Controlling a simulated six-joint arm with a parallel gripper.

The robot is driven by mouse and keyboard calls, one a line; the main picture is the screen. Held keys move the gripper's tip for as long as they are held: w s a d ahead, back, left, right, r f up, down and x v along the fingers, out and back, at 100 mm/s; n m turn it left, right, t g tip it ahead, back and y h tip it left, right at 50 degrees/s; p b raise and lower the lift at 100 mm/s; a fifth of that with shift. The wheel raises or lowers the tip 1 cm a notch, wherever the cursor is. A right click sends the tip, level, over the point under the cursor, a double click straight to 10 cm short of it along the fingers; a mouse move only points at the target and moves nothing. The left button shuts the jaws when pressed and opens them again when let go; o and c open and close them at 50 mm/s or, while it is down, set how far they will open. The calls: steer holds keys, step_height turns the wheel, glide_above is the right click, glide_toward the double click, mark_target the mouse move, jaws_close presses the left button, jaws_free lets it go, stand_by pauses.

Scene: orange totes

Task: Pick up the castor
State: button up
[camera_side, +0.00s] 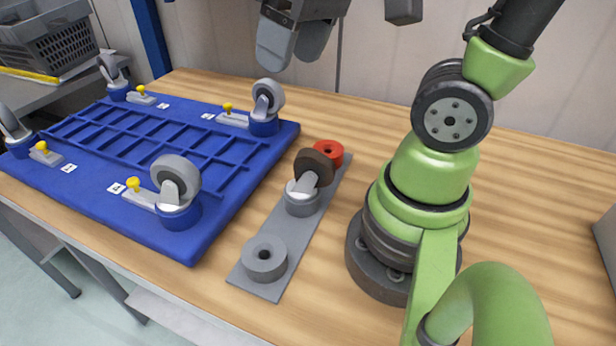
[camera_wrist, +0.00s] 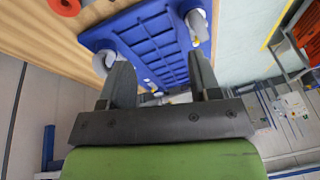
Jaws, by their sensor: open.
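A castor with a brown wheel (camera_side: 314,168) stands upright in a grey holder (camera_side: 301,204) on a narrow grey plate. More castors, with grey wheels, stand in the blue board: one at the front (camera_side: 177,177), one at the back right (camera_side: 267,98), one at the back left (camera_side: 109,68) and one at the left edge (camera_side: 11,124). My gripper (camera_side: 293,45) is open and empty, high above the back of the table. In the wrist view its spread fingers (camera_wrist: 160,82) frame part of the board, with pale castor wheels (camera_wrist: 196,22) at its edges.
The blue board (camera_side: 225,214) has yellow-knobbed clamps (camera_side: 134,185). The grey plate (camera_side: 262,289) also carries an empty grey ring (camera_side: 264,262) and a red ring (camera_side: 331,150). A grey crate (camera_side: 62,48) stands at the back left. The wooden table (camera_side: 540,225) is bare at the right.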

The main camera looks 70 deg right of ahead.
mark_target(307, 151)
steer(key=w+d+f+n+g, duration=0.1)
steer(key=f+g, duration=0.1)
steer(key=f, duration=0.2)
steer(key=w+d+f+n+g+h, duration=0.1)
steer(key=d+f+g, duration=0.1)
steer(key=f, duration=0.3)
steer(key=d+f+n+g, duration=0.2)
steer(key=f+g, duration=0.2)
steer(key=shift+w+d+f+h, duration=0.1)
steer(key=shift+w+f+h, duration=0.15)
steer(key=shift+w+h, duration=0.15)
steer(key=shift+x, duration=2.65)
steer(key=shift+s, duration=0.1)
steer(key=shift+r, duration=0.1)
jaws_close()
